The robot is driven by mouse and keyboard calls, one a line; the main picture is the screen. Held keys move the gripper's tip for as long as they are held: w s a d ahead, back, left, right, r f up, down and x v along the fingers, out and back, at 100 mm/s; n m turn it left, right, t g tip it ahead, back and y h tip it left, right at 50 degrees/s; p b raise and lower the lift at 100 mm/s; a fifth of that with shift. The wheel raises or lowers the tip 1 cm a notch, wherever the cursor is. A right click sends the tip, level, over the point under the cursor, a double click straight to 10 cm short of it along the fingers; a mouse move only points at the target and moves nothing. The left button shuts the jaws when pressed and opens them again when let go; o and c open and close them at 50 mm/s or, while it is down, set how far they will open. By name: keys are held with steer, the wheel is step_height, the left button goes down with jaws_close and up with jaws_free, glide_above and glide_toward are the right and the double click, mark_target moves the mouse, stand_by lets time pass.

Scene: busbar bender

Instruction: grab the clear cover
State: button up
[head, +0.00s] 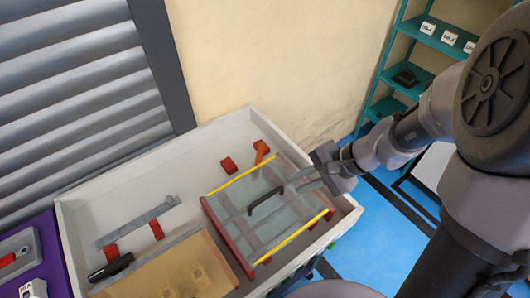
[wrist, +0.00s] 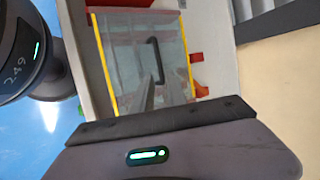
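The clear cover (head: 238,197) is a see-through panel with yellow strips along two edges and a black bar handle (head: 265,201) on top. It sits over red parts at the right end of a white tray. My gripper (head: 291,182) reaches in from the right, with its fingertips near the handle's right end. In the wrist view, the cover (wrist: 122,62) and handle (wrist: 156,58) lie beyond the two narrow fingers (wrist: 157,86). A small gap shows between the fingers, and they hold nothing visible. I cannot tell whether they touch the handle.
The white tray (head: 75,235) also holds a grey bar (head: 137,222), a tan board (head: 160,272), a black-handled tool (head: 110,268) and red blocks (head: 228,165). A beige wall and grey shutter (head: 80,90) stand behind. A teal shelf (head: 395,75) stands at the back right.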

steer(key=b, duration=0.5)
glide_toward(268, 197)
steer(key=x, duration=0.3)
steer(key=s+x, duration=0.1)
steer(key=x, duration=0.1)
steer(key=shift+a, duration=0.3)
steer(key=x, duration=0.2)
steer(key=b+x, duration=0.1)
steer(key=w+b+x, duration=0.1)
steer(key=x, duration=0.1)
steer(key=shift+w+d+f, duration=0.1)
steer(key=shift+w+f, duration=0.05)
steer(key=shift+f, duration=0.2)
steer(key=shift+r, duration=0.1)
jaws_close()
